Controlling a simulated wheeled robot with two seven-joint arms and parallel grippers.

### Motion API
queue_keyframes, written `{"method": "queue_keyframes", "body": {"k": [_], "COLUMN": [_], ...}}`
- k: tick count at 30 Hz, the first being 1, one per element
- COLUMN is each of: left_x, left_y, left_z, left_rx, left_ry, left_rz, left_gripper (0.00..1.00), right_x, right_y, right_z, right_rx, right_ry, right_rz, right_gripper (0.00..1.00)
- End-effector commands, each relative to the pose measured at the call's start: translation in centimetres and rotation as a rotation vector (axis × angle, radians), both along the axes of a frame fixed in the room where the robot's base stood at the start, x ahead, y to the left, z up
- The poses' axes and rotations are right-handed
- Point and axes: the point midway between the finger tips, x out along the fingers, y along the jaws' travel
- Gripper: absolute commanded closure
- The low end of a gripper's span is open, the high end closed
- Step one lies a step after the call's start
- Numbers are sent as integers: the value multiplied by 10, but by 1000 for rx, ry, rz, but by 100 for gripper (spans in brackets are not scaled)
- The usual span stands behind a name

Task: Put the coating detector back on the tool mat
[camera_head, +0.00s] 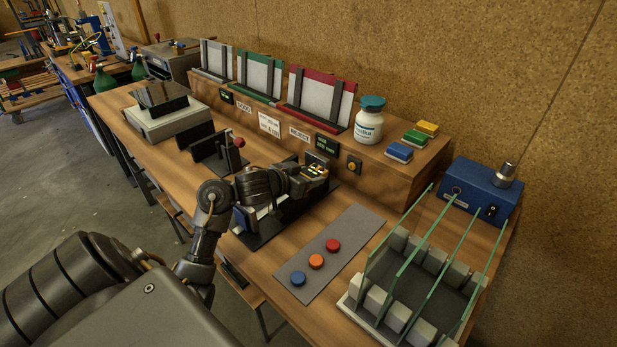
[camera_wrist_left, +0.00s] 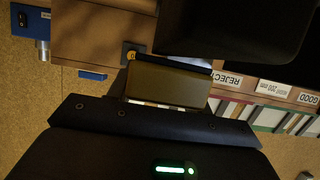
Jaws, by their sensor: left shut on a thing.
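My left gripper (camera_head: 312,176) is over the dark mat on the bench, in front of the wooden riser. It is shut on a small boxy thing with yellowish parts (camera_head: 319,168), which looks like the coating detector. In the left wrist view this thing is an olive-brown block (camera_wrist_left: 168,84) between the dark jaws; the jaws cover part of it. The dark mat (camera_head: 262,238) lies under my left forearm and is partly hidden. A blue and white item (camera_head: 242,219) is on it. I cannot tell for certain which mat is the tool mat. My right gripper is not in view.
A grey strip (camera_head: 345,235) with blue, orange and red discs lies to the right. Beyond it stands a rack (camera_head: 400,312) with upright glass panes. A white bottle (camera_head: 369,125) and coloured blocks stand on the riser (camera_head: 385,180). A black slotted stand (camera_head: 212,155) is to the left.

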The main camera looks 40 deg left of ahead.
Motion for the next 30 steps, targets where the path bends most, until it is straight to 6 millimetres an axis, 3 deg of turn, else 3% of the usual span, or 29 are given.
{"method": "queue_keyframes", "body": {"k": [2,3,8,20,30], "left_x": [0,0,0,-6,-69], "left_y": [0,0,0,1,6], "left_z": [-3,-4,-3,4,30], "left_rx": [0,0,0,3,7], "left_ry": [0,1,1,1,3], "left_rz": [0,-1,0,1,-2], "left_gripper": [81,49,28,28,28], "right_x": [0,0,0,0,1], "right_y": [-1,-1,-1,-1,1], "right_z": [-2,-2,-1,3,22], "right_rx": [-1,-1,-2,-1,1], "right_ry": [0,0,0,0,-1], "right_rz": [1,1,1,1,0], "right_gripper": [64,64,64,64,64]}}
